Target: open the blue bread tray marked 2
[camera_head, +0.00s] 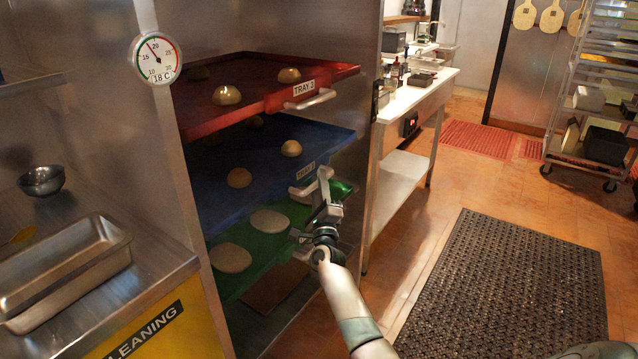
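The blue bread tray (222,195) sits in the metal cabinet as the middle of three trays. It carries pale round dough pieces. Its front label (305,171) is too small to read surely. A pale bar handle (299,190) is on its front edge. My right gripper (318,192) is at this handle, its upper finger overlapping the handle's right end. I cannot tell whether the fingers are closed on the handle or only beside it. My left gripper is not in view.
A red tray (245,112) marked TRAY 3, with its own handle (310,100), is above. A green tray (240,275) with flat dough is below, close under my gripper. A steel counter (150,262) borders the left; a black mat (500,290) lies on open floor at right.

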